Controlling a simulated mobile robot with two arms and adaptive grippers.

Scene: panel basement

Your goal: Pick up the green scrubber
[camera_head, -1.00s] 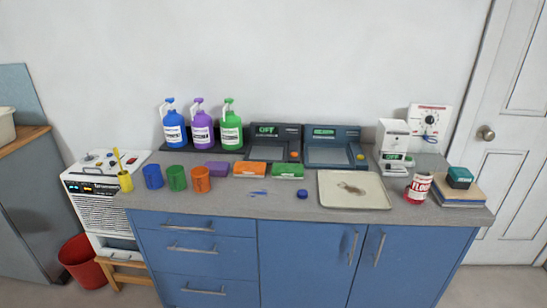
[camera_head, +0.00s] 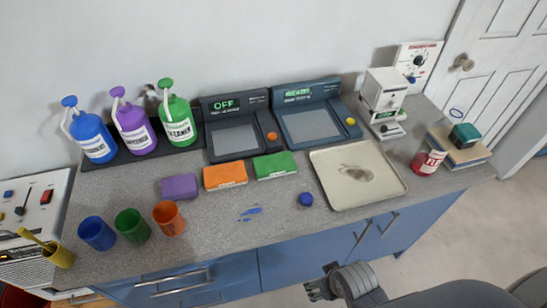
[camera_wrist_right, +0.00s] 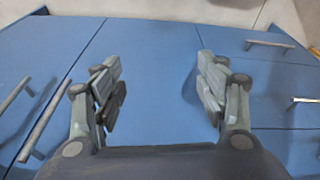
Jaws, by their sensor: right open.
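The green scrubber (camera_head: 275,165) is a flat green block with a white label on its front side. It lies on the grey counter (camera_head: 225,228), right of the orange block and below the dark panels in the head view. My right gripper (camera_head: 314,290) is low in the head view, in front of the blue cabinet doors and apart from the scrubber. In the right wrist view its fingers (camera_wrist_right: 160,88) are spread with nothing between them, facing the blue doors. The scrubber does not show in that view. My left gripper is not in view.
An orange block (camera_head: 225,176) and a purple block (camera_head: 179,187) lie left of the scrubber. A stained tray (camera_head: 392,184) and a blue knob-like piece (camera_head: 306,199) are to its right. Three cups and three spray bottles stand further left. Cabinet handles stick out below the counter.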

